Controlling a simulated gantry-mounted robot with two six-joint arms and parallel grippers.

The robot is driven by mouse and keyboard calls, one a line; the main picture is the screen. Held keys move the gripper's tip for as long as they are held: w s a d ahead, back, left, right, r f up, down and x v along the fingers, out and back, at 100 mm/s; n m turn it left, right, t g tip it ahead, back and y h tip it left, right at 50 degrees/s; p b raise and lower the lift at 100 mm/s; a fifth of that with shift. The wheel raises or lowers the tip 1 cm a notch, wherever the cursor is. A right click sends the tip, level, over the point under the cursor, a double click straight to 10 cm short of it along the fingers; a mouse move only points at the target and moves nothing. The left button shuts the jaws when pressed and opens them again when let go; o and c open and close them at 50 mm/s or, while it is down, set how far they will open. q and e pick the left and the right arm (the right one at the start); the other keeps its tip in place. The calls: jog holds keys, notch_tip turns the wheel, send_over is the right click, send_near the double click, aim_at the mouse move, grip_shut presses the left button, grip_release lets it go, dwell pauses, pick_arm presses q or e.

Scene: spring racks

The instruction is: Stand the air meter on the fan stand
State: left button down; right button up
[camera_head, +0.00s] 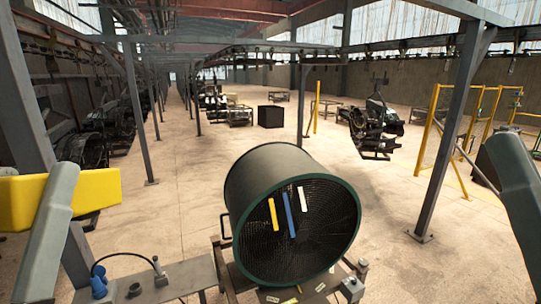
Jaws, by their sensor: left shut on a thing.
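I cannot tell whether this is the air meter. It is left of the fan and apart from it. A grey-green part of my right arm (520,195) shows at the right edge; its jaws cannot be made out.
A grey bench (185,277) left of the fan bears a blue fitting (98,281) with a black cable. Steel posts stand at left and right (452,130). A yellow frame (436,118) is at the right. A dark machine (375,130) hangs behind. Open floor lies between.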

pick_arm(q)
jog(key=w+d+f+m+h, duration=0.1)
jog(key=w+f, duration=0.5)
jog(key=f, duration=0.2)
jog(key=w+f+h, duration=0.1)
jog(key=w+f, duration=0.4)
jog(key=f, duration=0.4)
notch_tip(320, 180, down, 11)
jog(key=w+f+v, duration=0.1)
jog(key=v, duration=1.3)
jog(key=w+f+v, duration=0.1)
jog(key=v, duration=1.3)
jog(key=shift+w+a+f+y, duration=0.25)
jog(key=shift+f+y, duration=0.05)
